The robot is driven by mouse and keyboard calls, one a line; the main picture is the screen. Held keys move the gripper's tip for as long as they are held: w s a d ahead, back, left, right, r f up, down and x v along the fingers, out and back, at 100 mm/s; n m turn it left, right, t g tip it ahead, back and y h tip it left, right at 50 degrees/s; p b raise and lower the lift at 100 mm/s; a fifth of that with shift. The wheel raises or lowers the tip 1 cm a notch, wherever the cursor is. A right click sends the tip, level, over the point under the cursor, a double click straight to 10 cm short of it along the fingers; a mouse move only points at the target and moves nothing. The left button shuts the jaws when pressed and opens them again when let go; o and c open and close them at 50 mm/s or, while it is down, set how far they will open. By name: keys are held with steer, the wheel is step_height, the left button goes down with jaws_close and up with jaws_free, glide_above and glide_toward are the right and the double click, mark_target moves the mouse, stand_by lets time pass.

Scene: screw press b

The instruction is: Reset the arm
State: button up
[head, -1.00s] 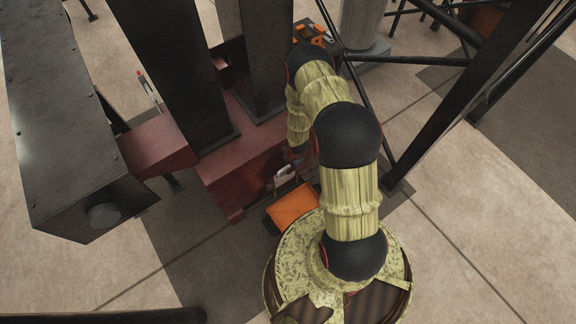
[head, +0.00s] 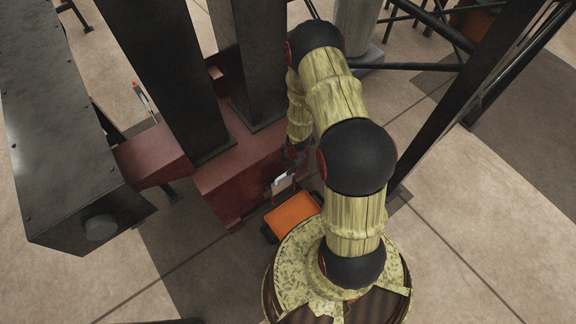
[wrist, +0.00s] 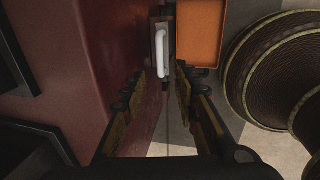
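My arm curves over the right side of the dark red press base (head: 245,180) in the head view. My gripper (wrist: 156,78) shows in the wrist view with its two fingers spread apart and nothing between their tips. In the head view the gripper is mostly hidden beneath my arm, beside the press base. A white handle (wrist: 162,52) stands ahead of the fingers in the wrist view, close to the red side of the press; it looks apart from them. The handle also shows in the head view (head: 280,179).
An orange-topped box (head: 291,213) lies on the floor between the press and my base. It also shows in the wrist view (wrist: 200,35). Dark posts (head: 165,75) rise from the press. A dark frame (head: 460,90) stands at the right. Open floor lies at lower right.

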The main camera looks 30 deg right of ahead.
stand_by(0.4)
steer(key=s+m+g, duration=0.3)
steer(key=s+m, duration=0.3)
steer(key=s, duration=0.2)
step_height(320, 180, up, 8)
steer(key=s+d+r+m+g, duration=0.1)
steer(key=s+m, duration=0.2)
steer(key=m, duration=0.2)
steer(key=s+a+r+m+t, duration=0.2)
steer(key=a+r, duration=0.3)
steer(key=r, duration=1)
steer(key=s+a+r+m+t, duration=0.2)
steer(key=a+r, duration=0.3)
steer(key=r, duration=1)
steer(key=s+a+r+m+t, duration=0.2)
steer(key=a+r, duration=0.4)
steer(key=r, duration=1)
steer(key=shift+m+t, duration=0.6)
steer(key=shift+m, duration=0.1)
